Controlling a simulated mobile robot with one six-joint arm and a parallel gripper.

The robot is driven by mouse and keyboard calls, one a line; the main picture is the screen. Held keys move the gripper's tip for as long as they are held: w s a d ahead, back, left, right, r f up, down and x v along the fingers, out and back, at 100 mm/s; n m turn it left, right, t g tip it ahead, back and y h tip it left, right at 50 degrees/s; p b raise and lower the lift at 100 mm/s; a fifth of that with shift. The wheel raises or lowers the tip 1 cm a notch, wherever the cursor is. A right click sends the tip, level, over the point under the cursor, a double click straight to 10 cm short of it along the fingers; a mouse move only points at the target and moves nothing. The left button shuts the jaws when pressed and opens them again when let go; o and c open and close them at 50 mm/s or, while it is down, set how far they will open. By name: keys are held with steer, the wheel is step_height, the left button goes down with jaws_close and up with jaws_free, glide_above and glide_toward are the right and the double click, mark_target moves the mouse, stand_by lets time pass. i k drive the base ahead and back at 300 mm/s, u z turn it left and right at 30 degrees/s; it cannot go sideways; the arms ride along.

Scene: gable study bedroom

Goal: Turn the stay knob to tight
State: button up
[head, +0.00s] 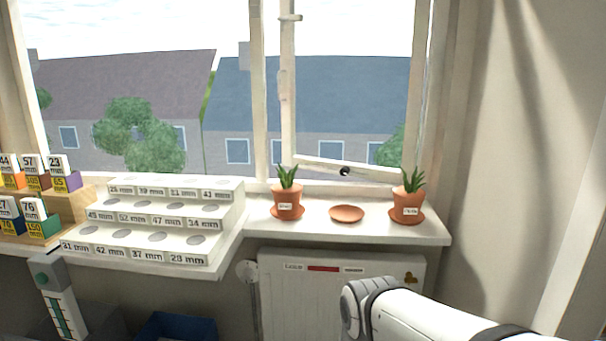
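A small black knob (345,171), which looks like the stay knob, sits on a pale stay bar (318,164) that runs slantwise across the lower window opening, above the sill. The bar's left end meets the narrow upright sash (287,95), and its right end reaches toward the right frame, behind a plant. The knob is too small to tell how tight it is. My white arm shows at the lower right, in front of the radiator and well below the knob. My gripper is not in view.
On the sill (375,231) stand two potted plants (287,203) (407,206) with an empty terracotta saucer (346,213) between them, below the bar. A white stepped rack (165,222) with millimetre labels stands left. A radiator (340,290) is below.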

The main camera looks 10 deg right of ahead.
mark_target(343, 172)
steer(key=z, duration=0.15)
steer(key=i, duration=1.2)
steer(key=u, duration=0.5)
